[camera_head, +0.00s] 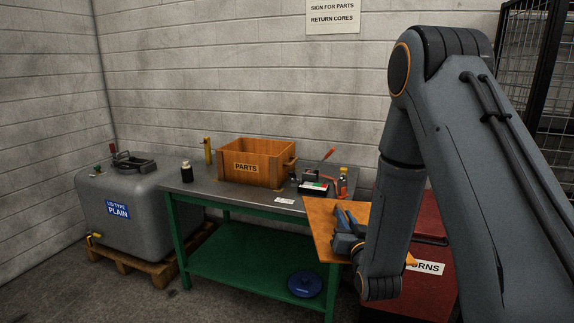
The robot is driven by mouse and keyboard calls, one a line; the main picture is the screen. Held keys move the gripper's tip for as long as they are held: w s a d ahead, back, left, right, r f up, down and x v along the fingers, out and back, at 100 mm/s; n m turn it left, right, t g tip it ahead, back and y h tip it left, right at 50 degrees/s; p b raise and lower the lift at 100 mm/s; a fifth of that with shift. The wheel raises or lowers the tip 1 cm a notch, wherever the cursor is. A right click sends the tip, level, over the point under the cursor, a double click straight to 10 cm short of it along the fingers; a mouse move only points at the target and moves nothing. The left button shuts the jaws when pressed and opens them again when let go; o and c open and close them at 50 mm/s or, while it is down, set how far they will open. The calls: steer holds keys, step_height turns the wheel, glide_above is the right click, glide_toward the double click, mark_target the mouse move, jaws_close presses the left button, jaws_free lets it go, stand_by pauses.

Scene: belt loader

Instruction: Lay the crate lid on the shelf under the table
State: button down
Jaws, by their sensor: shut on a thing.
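The crate lid (322,218) is a flat orange-brown board, held tilted beside the right end of the table. My gripper (346,219) is shut on it, and my arm hides part of the lid's right side. The green shelf (235,262) lies low under the grey-topped table (225,193). Its left and middle parts are bare. A round blue disc (305,283) lies on or in front of its right end; I cannot tell which. The open wooden PARTS crate (246,167) stands on the tabletop.
Bottles and small tools (315,175) are on the tabletop near its right end. A red box (426,218) with a RETURNS-type label stands behind and below my arm. A grey tank (150,210) on a wooden pallet (150,268) is at the left. Floor in front of the shelf looks clear.

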steer(key=s+d+f, duration=0.1)
steer(key=d+m+h, duration=0.1)
steer(key=shift+s+d+f+h, duration=0.3)
steer(key=shift+s+f, duration=0.1)
steer(key=s+f, duration=0.3)
steer(key=f, duration=0.4)
steer(key=s+f, duration=0.4)
steer(key=f, duration=0.4)
steer(key=shift+s, duration=0.3)
